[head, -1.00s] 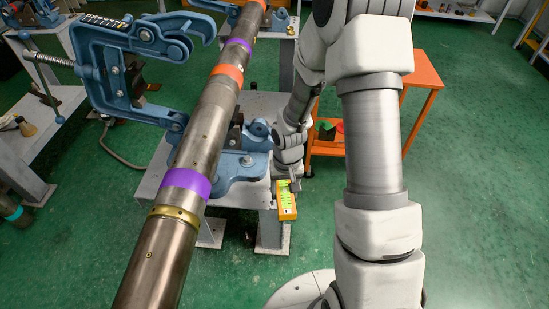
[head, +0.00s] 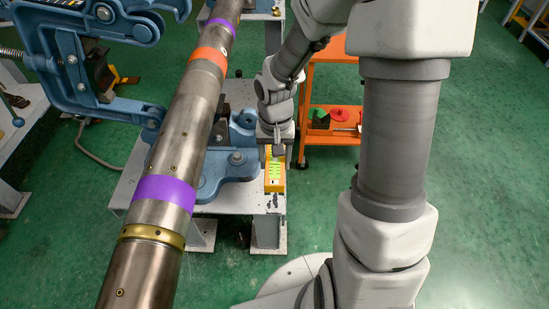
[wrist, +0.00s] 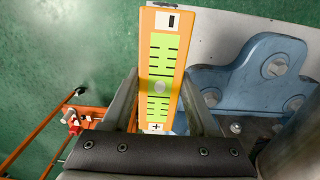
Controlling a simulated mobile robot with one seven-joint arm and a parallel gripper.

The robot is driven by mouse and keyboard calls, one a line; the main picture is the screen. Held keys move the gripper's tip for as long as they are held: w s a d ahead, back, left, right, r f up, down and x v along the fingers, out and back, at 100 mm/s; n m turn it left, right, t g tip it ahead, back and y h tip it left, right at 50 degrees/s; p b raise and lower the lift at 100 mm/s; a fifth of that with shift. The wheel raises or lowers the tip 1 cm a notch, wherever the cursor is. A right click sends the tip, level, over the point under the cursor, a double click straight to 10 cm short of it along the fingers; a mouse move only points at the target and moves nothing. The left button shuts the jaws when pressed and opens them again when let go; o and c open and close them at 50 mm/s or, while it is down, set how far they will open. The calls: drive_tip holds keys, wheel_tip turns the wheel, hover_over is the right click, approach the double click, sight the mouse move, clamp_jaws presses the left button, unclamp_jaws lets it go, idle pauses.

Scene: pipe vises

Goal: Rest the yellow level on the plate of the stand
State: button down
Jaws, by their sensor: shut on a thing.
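The yellow level (head: 274,178) is a short orange-yellow bar with green marked faces. My gripper (head: 278,150) is shut on it. In the wrist view the level (wrist: 160,60) stands out between the two fingers of my gripper (wrist: 160,105), with a minus mark at its far end and a plus mark near the fingers. The level is over the right edge of the stand's grey plate (head: 240,203), beside the blue vise base (head: 222,180). The plate also shows in the wrist view (wrist: 225,22). I cannot tell whether the level touches the plate.
A long steel pipe (head: 190,120) with purple and orange bands runs past the stand on the left. A blue vise (head: 90,60) stands at the upper left. An orange cart (head: 320,75) holding small items is behind my gripper. Green floor lies open at the right.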

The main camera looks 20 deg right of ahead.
drive_tip(key=shift+f+b, duration=2.8)
drive_tip(key=shift+f, duration=0.85)
drive_tip(key=shift+f+b, duration=0.35)
drive_tip(key=shift+c, duration=0.5)
unclamp_jaws()
drive_tip(key=shift+r+p, duration=2.95)
drive_tip(key=shift+r, duration=0.6)
